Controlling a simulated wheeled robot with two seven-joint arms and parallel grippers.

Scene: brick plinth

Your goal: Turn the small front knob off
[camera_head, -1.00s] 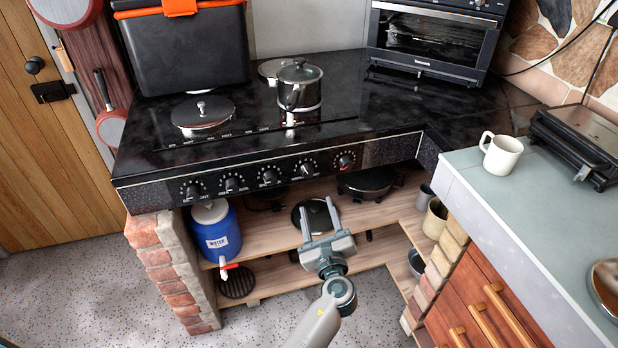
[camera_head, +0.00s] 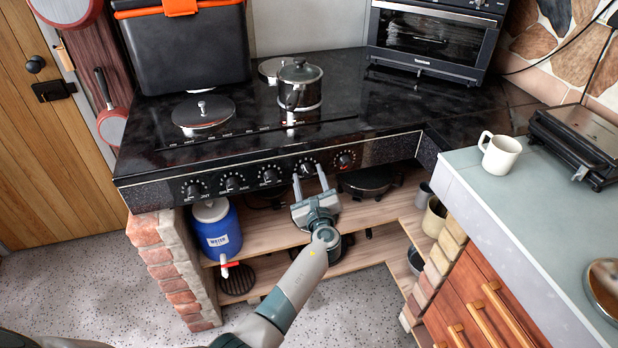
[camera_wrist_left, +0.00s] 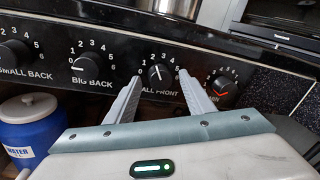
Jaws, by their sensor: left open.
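The small front knob (camera_head: 307,167) is a black dial on the cooker's front panel. In the left wrist view the small front knob (camera_wrist_left: 159,75) has its white pointer roughly upward, near the 2 and 3, not left at 0. The label below it is partly hidden by a finger. My left gripper (camera_head: 309,173) is open, its fingers pointing at the panel. In the wrist view the left gripper's fingertips (camera_wrist_left: 160,77) lie on either side of this knob. I cannot tell whether they touch it. My right gripper is out of view.
The big back knob (camera_wrist_left: 86,70) is to the left, its pointer at 0. A knob with a red pointer (camera_wrist_left: 223,87) is close right of the fingers. A saucepan (camera_head: 300,90) stands on the black hob. A blue water container (camera_head: 217,235) sits on the shelf below.

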